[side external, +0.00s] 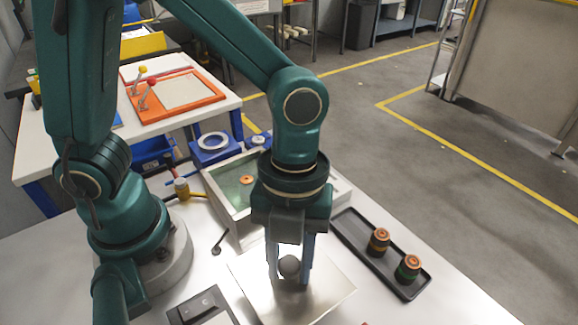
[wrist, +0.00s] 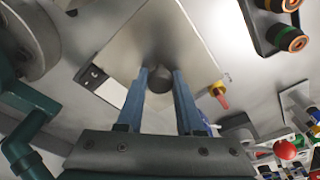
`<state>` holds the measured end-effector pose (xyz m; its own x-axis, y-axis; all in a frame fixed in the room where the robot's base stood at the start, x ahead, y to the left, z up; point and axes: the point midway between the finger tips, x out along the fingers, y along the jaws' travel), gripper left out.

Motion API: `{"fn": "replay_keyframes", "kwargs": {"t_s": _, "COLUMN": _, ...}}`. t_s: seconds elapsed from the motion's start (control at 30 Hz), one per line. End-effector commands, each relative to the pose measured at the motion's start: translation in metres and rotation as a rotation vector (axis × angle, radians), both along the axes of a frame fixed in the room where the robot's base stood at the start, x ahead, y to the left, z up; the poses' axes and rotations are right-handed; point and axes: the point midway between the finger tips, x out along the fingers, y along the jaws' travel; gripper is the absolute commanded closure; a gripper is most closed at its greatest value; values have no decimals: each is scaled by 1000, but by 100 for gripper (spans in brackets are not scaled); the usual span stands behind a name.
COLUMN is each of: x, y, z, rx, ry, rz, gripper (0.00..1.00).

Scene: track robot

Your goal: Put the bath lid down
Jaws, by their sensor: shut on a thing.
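The bath lid is a flat, shiny metal plate (side external: 328,291) with a dark round knob (side external: 289,266). My gripper (side external: 290,278) points down with its blue fingers on either side of the knob and is shut on it. In the wrist view the knob (wrist: 159,80) sits between the fingertips (wrist: 160,72), with the plate (wrist: 125,45) beyond. I cannot tell whether the plate touches the white table or hangs just above it. The bath (side external: 222,190) is an open pale box with a greenish inside, behind my gripper and partly hidden by it. An orange ring (side external: 247,180) shows inside it.
A black tray (side external: 352,226) with two dark, copper-topped parts (side external: 379,241) lies to the right. A switch box (side external: 202,306) is at front left. A yellow-topped fitting (side external: 182,187) and blue fixture (side external: 210,150) stand farther back. The white table (side external: 455,292) is bare at front right.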

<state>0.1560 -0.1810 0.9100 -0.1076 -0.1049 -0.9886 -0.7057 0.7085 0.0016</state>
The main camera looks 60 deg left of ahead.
Motion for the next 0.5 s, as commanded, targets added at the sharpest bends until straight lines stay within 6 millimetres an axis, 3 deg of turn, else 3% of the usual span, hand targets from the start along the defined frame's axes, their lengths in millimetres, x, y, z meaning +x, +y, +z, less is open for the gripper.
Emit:
{"fn": "replay_keyframes", "kwargs": {"t_s": 0.13, "x": -2, "y": -5, "z": -7, "rx": 1, "ry": 2, "rz": 2, "gripper": 100}}
{"fn": "replay_keyframes", "kwargs": {"t_s": 0.33, "x": -2, "y": -4, "z": -35, "rx": 2, "ry": 4, "rz": 2, "gripper": 100}}
{"fn": "replay_keyframes", "kwargs": {"t_s": 0.5, "x": -1, "y": -4, "z": -43, "rx": 0, "ry": -2, "rz": 2, "gripper": 100}}
